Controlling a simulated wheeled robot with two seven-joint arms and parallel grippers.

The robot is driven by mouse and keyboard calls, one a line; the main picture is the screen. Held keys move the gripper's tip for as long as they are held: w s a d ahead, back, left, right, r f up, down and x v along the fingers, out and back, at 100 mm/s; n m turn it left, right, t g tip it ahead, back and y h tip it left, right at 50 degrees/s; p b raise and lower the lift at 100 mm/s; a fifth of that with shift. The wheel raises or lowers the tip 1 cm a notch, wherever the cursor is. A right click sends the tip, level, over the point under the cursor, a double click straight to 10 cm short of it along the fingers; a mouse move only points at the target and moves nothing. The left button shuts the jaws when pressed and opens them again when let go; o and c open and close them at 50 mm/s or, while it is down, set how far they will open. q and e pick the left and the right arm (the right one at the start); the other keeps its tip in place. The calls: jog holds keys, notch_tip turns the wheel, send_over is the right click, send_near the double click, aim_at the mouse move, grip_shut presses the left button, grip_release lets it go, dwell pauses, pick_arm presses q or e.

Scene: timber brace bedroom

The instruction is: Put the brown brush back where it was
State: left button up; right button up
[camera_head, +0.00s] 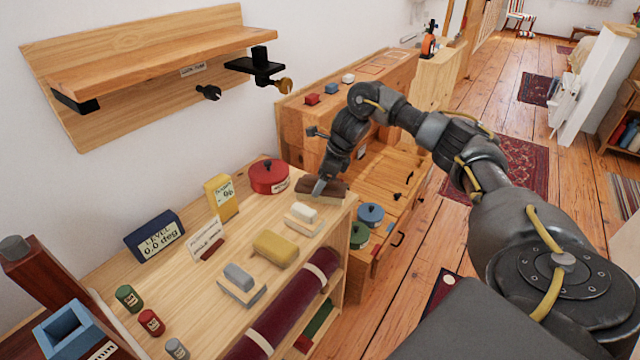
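The brown brush (332,188) is a dark brown block at the far right corner of the light wooden bench top (190,290). My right gripper (319,187) reaches down from the right, with its fingers at the left part of the brush. The fingers overlap the brush in the picture, and I cannot tell whether they grip it. It is also unclear whether the brush touches the bench top. My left gripper is not in view.
A red lidded pot (268,177) stands left of the brush. A white-topped block (303,217), a yellow block (275,247) and a grey block (240,281) lie nearer. A yellow display (221,197) stands behind. A wooden wall shelf (150,60) overhangs the bench's back.

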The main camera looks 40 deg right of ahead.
jog(key=p+v, duration=0.1)
jog(key=v, duration=0.7)
jog(key=shift+r+p, duration=0.25)
jog(key=shift+p, duration=0.1)
jog(key=shift+s+d+r, duration=0.1)
jog(key=shift+s+r, duration=0.05)
jog(key=shift+r, duration=0.15)
jog(key=shift+s+r, duration=0.1)
jog(key=shift+d, duration=0.1)
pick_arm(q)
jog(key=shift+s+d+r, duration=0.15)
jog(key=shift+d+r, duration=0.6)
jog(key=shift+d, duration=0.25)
